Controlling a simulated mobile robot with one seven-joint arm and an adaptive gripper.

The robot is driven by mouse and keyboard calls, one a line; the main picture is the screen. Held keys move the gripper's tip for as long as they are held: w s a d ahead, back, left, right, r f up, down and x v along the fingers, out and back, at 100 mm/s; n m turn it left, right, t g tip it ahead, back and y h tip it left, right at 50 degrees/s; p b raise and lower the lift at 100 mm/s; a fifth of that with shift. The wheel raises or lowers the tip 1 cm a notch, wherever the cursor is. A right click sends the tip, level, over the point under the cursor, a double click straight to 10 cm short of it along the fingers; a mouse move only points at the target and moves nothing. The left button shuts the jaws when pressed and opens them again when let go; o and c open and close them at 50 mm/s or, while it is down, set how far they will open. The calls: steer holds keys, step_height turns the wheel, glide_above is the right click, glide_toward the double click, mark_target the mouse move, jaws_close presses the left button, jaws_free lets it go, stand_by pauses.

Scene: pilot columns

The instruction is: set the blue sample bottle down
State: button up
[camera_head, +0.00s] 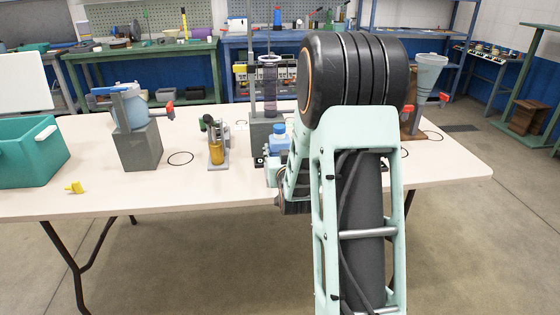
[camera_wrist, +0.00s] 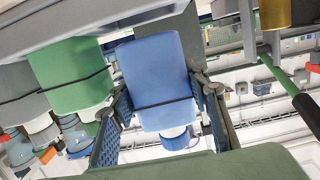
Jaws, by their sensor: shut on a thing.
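In the wrist view the blue sample bottle (camera_wrist: 155,75) is between the two fingers of my gripper (camera_wrist: 160,92), which is shut on it. A dark line runs across its body, and its blue cap shows at the lower end in this picture. I cannot tell whether its base touches anything. In the head view a bottle with a blue cap (camera_head: 278,143) shows just left of my arm; my gripper is mostly hidden there.
In the wrist view a green bottle (camera_wrist: 68,75) and a grey one (camera_wrist: 15,95) stand left of the blue bottle. The table (camera_head: 100,200) holds a teal crate (camera_head: 30,155), a grey block stand (camera_head: 140,147), a small amber-jar stand (camera_head: 217,152) and a yellow piece (camera_head: 74,188). The front left is mostly clear.

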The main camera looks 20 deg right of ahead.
steer(key=shift+r, duration=0.5)
steer(key=s+a+r+n+y, duration=0.1)
steer(key=s+a+n+y, duration=0.25)
steer(key=a, duration=1.55)
step_height(320, 180, up, 30)
steer(key=p, duration=3)
steer(key=shift+s+t+y, duration=0.3)
steer(key=shift+t+y, duration=0.1)
steer(key=shift+y, duration=0.05)
